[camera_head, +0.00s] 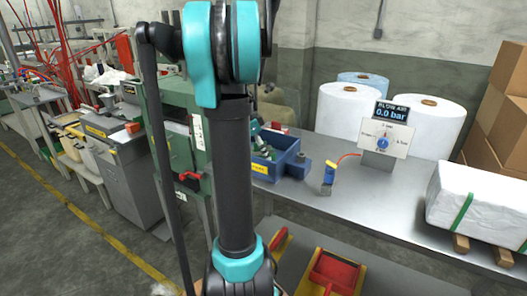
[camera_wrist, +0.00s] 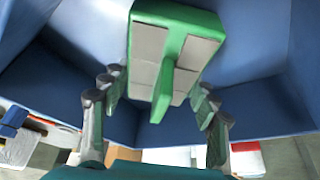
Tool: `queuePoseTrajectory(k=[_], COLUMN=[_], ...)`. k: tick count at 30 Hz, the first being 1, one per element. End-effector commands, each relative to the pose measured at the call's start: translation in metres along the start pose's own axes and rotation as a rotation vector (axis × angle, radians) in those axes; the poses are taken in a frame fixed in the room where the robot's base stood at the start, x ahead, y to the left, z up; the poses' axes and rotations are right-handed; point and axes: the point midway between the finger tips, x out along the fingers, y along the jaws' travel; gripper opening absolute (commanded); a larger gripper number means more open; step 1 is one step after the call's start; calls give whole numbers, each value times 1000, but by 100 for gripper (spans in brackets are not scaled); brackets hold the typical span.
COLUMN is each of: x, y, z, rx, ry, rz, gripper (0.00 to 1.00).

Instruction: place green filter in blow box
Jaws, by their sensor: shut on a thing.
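The green filter (camera_wrist: 197,62), a green frame with grey panels and a green middle rib, is between the fingers of my gripper (camera_wrist: 160,95) in the wrist view. My gripper is shut on it, with fingers along both sides. Blue walls of the blow box (camera_wrist: 60,85) surround the filter; I cannot tell whether it touches the bottom. In the head view the blue blow box (camera_head: 291,158) with a yellow label stands on the grey bench, and its left part is hidden by my arm. My gripper (camera_head: 262,148) is partly visible at the box.
A blow-air panel (camera_head: 388,137) reading 0.0 bar stands on the bench (camera_head: 350,190), with a blue and yellow air nozzle (camera_head: 328,178) before it. White rolls (camera_head: 430,120) are behind. A white wrapped block (camera_head: 480,205) is at right. A red bin (camera_head: 333,272) is below.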

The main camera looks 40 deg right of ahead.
Motion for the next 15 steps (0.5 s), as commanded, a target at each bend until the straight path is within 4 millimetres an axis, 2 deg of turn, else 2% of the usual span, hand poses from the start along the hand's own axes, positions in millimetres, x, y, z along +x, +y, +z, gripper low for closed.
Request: queuePoseTrajectory(k=[1,2,6,15], x=[1,1,1,1], y=[0,0,0,0], z=[1,1,0,0], rx=[0,0,0,0], ry=[0,0,0,0], rz=[0,0,0,0], gripper=[28,62,79,80])
